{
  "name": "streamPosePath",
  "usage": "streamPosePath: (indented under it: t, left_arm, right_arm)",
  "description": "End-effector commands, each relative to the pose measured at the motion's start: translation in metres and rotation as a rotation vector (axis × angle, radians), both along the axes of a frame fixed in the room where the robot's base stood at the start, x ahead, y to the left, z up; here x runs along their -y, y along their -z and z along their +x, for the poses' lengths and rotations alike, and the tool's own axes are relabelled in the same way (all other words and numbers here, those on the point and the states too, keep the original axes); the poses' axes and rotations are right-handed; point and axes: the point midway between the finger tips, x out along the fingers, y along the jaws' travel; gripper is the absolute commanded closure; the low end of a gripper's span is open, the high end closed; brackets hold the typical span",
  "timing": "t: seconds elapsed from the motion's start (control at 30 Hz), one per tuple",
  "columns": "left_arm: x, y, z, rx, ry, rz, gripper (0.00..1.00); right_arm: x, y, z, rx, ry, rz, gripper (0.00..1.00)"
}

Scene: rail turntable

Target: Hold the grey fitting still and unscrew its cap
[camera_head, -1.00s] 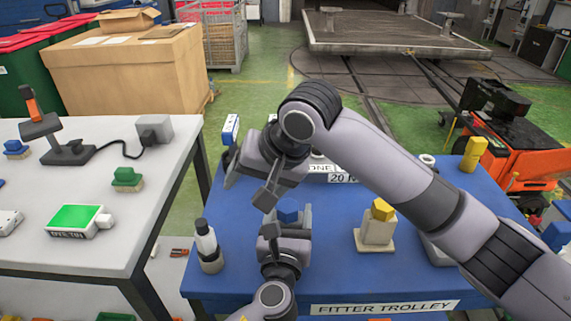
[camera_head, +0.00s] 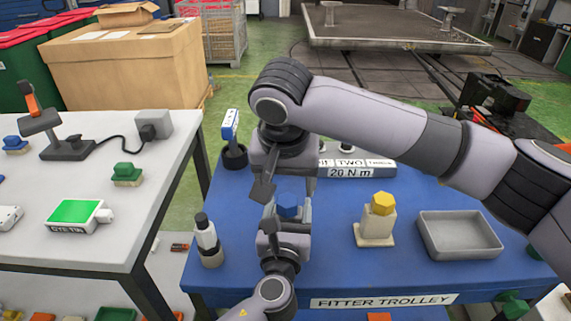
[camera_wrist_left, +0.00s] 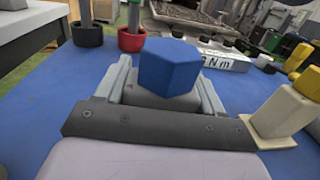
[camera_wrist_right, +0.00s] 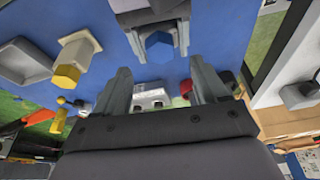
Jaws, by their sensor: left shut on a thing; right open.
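The grey fitting (camera_wrist_left: 150,99) stands on the blue trolley top with its blue hexagonal cap (camera_head: 288,205) on top. My left gripper (camera_head: 285,222) is shut on the fitting's body, with a finger on each side and the cap standing clear above them. Most of the body is hidden by the fingers. The cap also shows in the left wrist view (camera_wrist_left: 170,67) and the right wrist view (camera_wrist_right: 159,46).
A cream fitting with a yellow cap (camera_head: 382,204) stands to the right, beside a grey tray (camera_head: 460,252). A bottle (camera_head: 206,238) stands at left. A 20 Nm block (camera_head: 350,172) and a blue-and-white tool (camera_head: 230,125) in a dark holder are behind. Front centre-right is clear.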

Motion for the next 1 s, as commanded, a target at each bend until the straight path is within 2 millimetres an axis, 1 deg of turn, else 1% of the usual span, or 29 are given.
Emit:
streamPosePath:
  t: [0.03, 0.1, 0.2, 0.33, 0.5, 0.77, 0.8, 0.87, 0.9, 0.93, 0.97, 1.0]
  left_arm:
    - [-0.001, 0.001, 0.000, -0.002, -0.001, 0.001, 0.87]
    - [-0.001, 0.001, 0.000, -0.002, -0.001, 0.001, 0.87]
    - [-0.001, 0.001, 0.000, -0.002, -0.001, 0.001, 0.87]
    - [-0.001, 0.001, 0.000, -0.002, -0.001, 0.001, 0.87]
    - [-0.001, 0.001, 0.000, -0.002, -0.001, 0.001, 0.87]
    - [0.000, 0.001, 0.000, -0.002, -0.001, 0.001, 0.87]
    - [0.000, 0.001, 0.000, -0.002, -0.001, 0.001, 0.87]
    - [0.000, 0.001, 0.000, -0.002, -0.001, 0.001, 0.87]
    - [0.000, 0.001, 0.000, -0.002, -0.001, 0.001, 0.87]
    - [0.000, 0.001, 0.000, -0.002, -0.001, 0.001, 0.87]
    - [0.000, 0.001, 0.000, -0.002, -0.001, 0.001, 0.87]
    - [-0.001, 0.001, 0.000, -0.002, -0.001, 0.001, 0.87]
  right_arm:
    - [0.001, 0.010, 0.003, -0.001, 0.002, -0.002, 0.28]
    - [0.001, 0.022, 0.007, -0.001, 0.001, -0.002, 0.28]
    - [0.002, 0.037, 0.011, -0.001, 0.001, -0.001, 0.28]
    - [0.002, 0.051, 0.016, 0.000, 0.001, 0.000, 0.28]
    - [0.002, 0.058, 0.018, 0.001, -0.001, 0.002, 0.28]
    - [0.001, 0.059, 0.018, 0.001, -0.001, 0.002, 0.28]
    - [0.001, 0.059, 0.018, 0.001, -0.001, 0.002, 0.41]
    - [0.001, 0.059, 0.018, 0.001, -0.001, 0.002, 0.60]
    - [0.002, 0.059, 0.018, 0.001, -0.001, 0.002, 0.73]
    - [0.002, 0.059, 0.018, 0.001, -0.001, 0.002, 0.83]
    - [0.002, 0.059, 0.018, 0.001, -0.001, 0.002, 0.87]
    - [0.002, 0.059, 0.018, 0.001, -0.001, 0.002, 0.87]
